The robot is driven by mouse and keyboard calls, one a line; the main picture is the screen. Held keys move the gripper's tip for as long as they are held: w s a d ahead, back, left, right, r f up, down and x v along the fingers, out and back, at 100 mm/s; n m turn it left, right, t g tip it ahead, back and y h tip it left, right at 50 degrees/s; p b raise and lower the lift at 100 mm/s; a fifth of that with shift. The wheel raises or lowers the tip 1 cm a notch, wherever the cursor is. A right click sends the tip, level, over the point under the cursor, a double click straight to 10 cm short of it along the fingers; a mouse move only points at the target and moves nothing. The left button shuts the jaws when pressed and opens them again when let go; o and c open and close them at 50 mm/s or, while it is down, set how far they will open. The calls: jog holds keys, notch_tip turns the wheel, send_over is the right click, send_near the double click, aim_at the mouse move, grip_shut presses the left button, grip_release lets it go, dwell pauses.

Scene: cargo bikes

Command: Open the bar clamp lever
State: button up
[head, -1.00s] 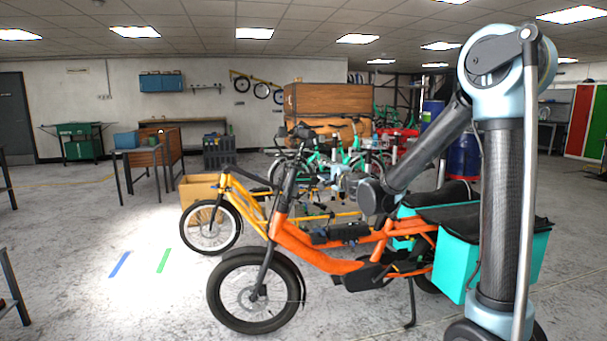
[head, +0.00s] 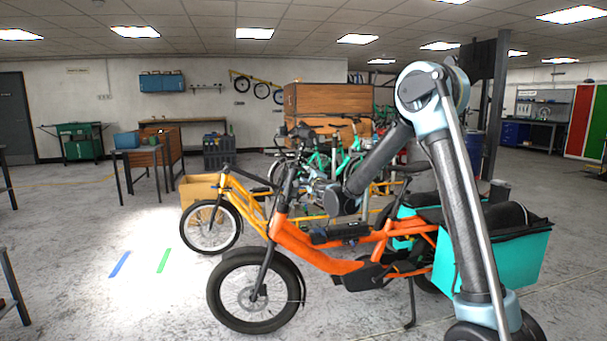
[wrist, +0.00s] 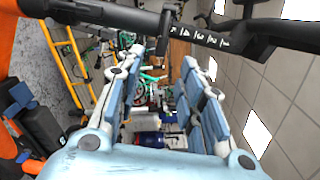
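The orange cargo bike (head: 318,252) stands side-on in the head view, with its black handlebar stem (head: 286,186) at its left end. In the wrist view a black bar part with white scale marks (wrist: 200,38) runs across the top, above and beyond my fingertips. I cannot tell for certain which dark part there is the clamp lever. My gripper (wrist: 161,60) is open and empty, its two fingers apart, with no visible contact with the bar. In the head view my gripper (head: 314,189) is small, just right of the stem.
A yellow bike (head: 240,205) stands close behind the orange one; its frame also shows in the wrist view (wrist: 62,62). Teal side bags (head: 510,262) hang at the orange bike's rear.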

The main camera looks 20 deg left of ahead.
aim_at(303, 170)
jog(key=x, duration=1)
grip_shut()
